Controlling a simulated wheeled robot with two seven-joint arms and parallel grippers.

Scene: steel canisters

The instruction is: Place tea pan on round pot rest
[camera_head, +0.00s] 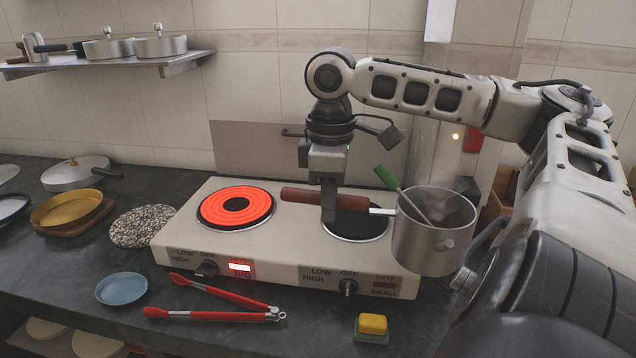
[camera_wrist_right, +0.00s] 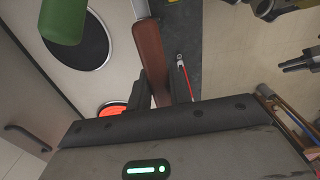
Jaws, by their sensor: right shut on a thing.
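The tea pan (camera_head: 432,240) is a steel pot with a red-brown handle (camera_head: 322,198) and a green-handled utensil (camera_head: 388,180) standing in it. My right gripper (camera_head: 329,208) is shut on the handle, from above. The pan hangs upright over the right front corner of the stove. In the right wrist view, the handle (camera_wrist_right: 149,52) runs between the fingers (camera_wrist_right: 159,93); the pan's body is out of that view. The round pot rest (camera_head: 143,226) is a speckled grey disc on the counter, left of the stove, with nothing on it. My left gripper is not in view.
The stove's left burner (camera_head: 236,206) glows red; its right burner (camera_head: 356,225) is dark. Red tongs (camera_head: 220,315), a blue dish (camera_head: 121,288) and a sponge (camera_head: 373,324) lie in front. A gold pan (camera_head: 66,207) and a lidded pan (camera_head: 76,175) stand left of the rest.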

